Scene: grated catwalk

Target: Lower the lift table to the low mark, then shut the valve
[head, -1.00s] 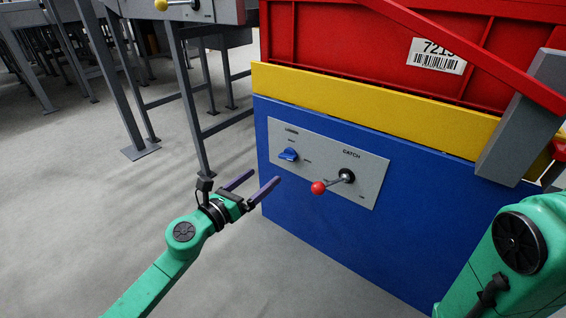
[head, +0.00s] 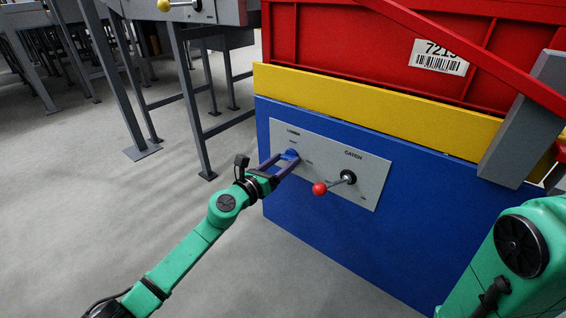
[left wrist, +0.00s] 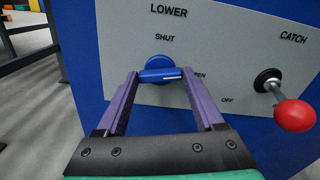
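The blue valve knob (head: 290,155) under the word LOWER sits on a grey panel (head: 368,190) on the blue front of the lift table (head: 330,232). In the left wrist view the knob (left wrist: 160,75) lies crosswise, its pale-marked end toward OPEN, with SHUT printed above. My left gripper (head: 279,164) is open, its purple fingers (left wrist: 160,77) on either side of the knob. I cannot tell whether they touch it. My right gripper is out of view. No low mark can be made out.
A CATCH lever with a red ball (head: 320,189) sticks out right of the knob; it also shows in the left wrist view (left wrist: 295,115). A red crate (head: 340,45) stands above the yellow band (head: 380,115). Grey-legged frames stand at left.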

